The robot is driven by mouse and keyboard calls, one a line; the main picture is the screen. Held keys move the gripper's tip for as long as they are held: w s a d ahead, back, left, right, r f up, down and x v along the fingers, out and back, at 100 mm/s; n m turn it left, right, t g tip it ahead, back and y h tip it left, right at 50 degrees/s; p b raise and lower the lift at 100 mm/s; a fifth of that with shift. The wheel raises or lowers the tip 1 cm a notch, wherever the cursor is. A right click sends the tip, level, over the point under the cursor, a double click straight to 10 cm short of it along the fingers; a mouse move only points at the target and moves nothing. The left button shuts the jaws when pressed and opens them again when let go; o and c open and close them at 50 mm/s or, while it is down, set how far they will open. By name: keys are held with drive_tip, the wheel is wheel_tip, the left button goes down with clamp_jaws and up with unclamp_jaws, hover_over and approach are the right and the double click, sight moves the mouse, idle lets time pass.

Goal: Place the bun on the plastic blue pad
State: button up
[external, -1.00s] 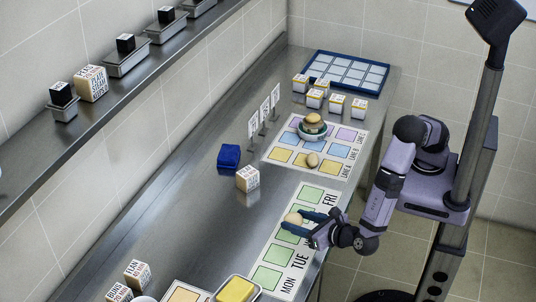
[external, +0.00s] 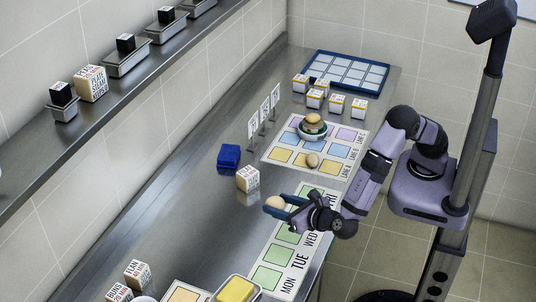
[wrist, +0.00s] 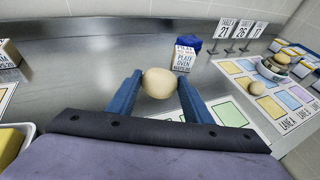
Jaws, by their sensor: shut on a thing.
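A round tan bun (wrist: 159,84) is between the blue fingers of my gripper (wrist: 160,95) in the wrist view. My gripper (external: 282,208) is shut on this bun (external: 275,201) in the external view, above the steel counter near the card mat's left edge. A small dark blue thing (external: 229,156) lies farther back on the counter, left of the lane mat. It also shows in the wrist view (wrist: 188,43), beyond the bun, partly behind a printed box. I cannot tell whether it is the plastic pad. The lane mat also has pale blue squares (external: 340,151).
A printed box (external: 247,179) stands just beyond the held bun. Another bun (external: 312,160) lies on the lane mat, near a bowl (external: 312,134) topped with a bun. Small sign stands (external: 264,116) and several white boxes are farther back. Bare counter lies left of my gripper.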

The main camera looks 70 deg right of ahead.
drive_tip(key=w+d+b, duration=0.2)
drive_tip(key=w+d, duration=0.3)
drive_tip(key=w, duration=0.7)
wheel_tip(320, 180, up, 5)
drive_tip(key=b, duration=0.4)
hover_over(228, 147)
drive_tip(key=shift+h, duration=0.3)
drive_tip(key=shift+f, duration=5.1)
drive_tip(key=shift+f, duration=0.2)
drive_tip(key=o, duration=1)
drive_tip(key=shift+r, duration=0.1)
drive_tip(key=shift+r, duration=0.15)
drive_tip(key=b+v, duration=0.2)
drive_tip(key=v, duration=1)
drive_tip(key=shift+a, duration=0.1)
